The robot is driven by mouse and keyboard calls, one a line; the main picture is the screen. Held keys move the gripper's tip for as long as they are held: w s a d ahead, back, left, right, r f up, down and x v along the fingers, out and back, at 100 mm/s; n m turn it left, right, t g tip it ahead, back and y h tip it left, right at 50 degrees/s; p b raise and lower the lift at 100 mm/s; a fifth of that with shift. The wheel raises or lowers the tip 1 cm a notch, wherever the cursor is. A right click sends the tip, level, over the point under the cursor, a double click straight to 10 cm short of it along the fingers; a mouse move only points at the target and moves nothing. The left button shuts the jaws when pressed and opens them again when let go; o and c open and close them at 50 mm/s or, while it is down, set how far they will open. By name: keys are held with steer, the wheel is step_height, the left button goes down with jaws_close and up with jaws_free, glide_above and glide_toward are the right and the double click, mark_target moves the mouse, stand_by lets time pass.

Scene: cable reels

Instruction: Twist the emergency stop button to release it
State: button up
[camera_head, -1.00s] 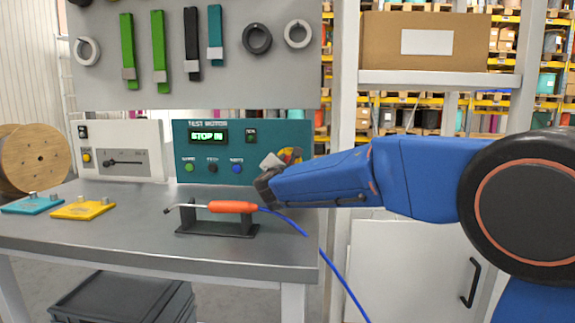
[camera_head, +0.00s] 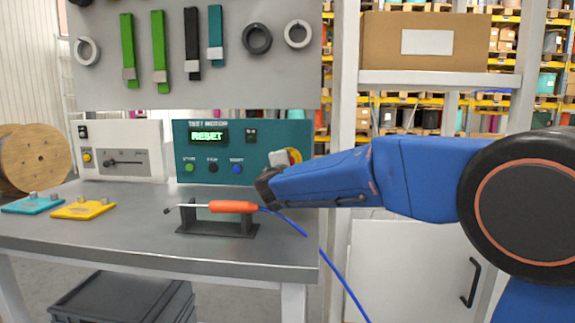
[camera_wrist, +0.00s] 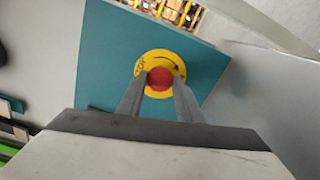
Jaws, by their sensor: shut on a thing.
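The emergency stop button (camera_wrist: 160,79) is red, on a yellow round plate (camera_wrist: 175,57) with a curved arrow, on the teal test motor panel (camera_head: 217,171). In the wrist view my gripper (camera_wrist: 160,84) has its two grey fingers on either side of the red button, shut on it. In the head view my gripper (camera_head: 277,164) is at the panel's right side and hides the red button; part of the yellow plate (camera_head: 295,155) shows beside it. The green display (camera_head: 207,136) reads "RESET".
Teal and yellow plates lie at the left.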

steer(key=shift+m, duration=0.4)
steer(key=o, duration=1.1)
steer(key=s, duration=1.7)
steer(key=shift+s+a, duration=0.15)
steer(key=shift+a, duration=0.1)
